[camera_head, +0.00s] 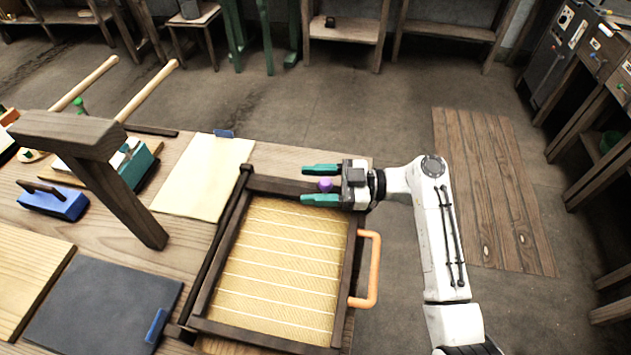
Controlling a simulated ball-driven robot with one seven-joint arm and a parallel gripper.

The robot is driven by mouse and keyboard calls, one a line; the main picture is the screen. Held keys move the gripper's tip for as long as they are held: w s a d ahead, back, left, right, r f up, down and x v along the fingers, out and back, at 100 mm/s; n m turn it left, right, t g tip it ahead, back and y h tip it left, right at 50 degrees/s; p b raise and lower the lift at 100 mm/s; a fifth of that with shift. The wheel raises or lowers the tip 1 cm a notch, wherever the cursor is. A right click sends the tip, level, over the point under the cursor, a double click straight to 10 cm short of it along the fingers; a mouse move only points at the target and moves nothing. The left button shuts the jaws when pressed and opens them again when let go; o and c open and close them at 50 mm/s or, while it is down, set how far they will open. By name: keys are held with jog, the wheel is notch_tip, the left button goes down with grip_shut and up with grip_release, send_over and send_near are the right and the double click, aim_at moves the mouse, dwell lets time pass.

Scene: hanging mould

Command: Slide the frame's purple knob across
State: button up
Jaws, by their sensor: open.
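The purple knob (325,185) sits on the far dark wooden rail of the frame (207,285), towards its right end. My gripper (320,184) comes in from the right with its two teal fingers pointing left. It is open, one finger on the far side of the knob and one on the near side. The knob lies between the fingers near the palm. I cannot tell whether either finger touches it. The frame encloses a yellowish ribbed mesh (280,265) and lies on the workbench.
An orange handle (374,270) stands out from the frame's right side. A dark wooden post with an arm (110,180) rises on the left. A pale sheet (203,175), a blue block (55,203) and a dark slab (100,305) lie on the bench. Open floor lies beyond.

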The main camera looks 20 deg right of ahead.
grip_shut()
dwell(0.5)
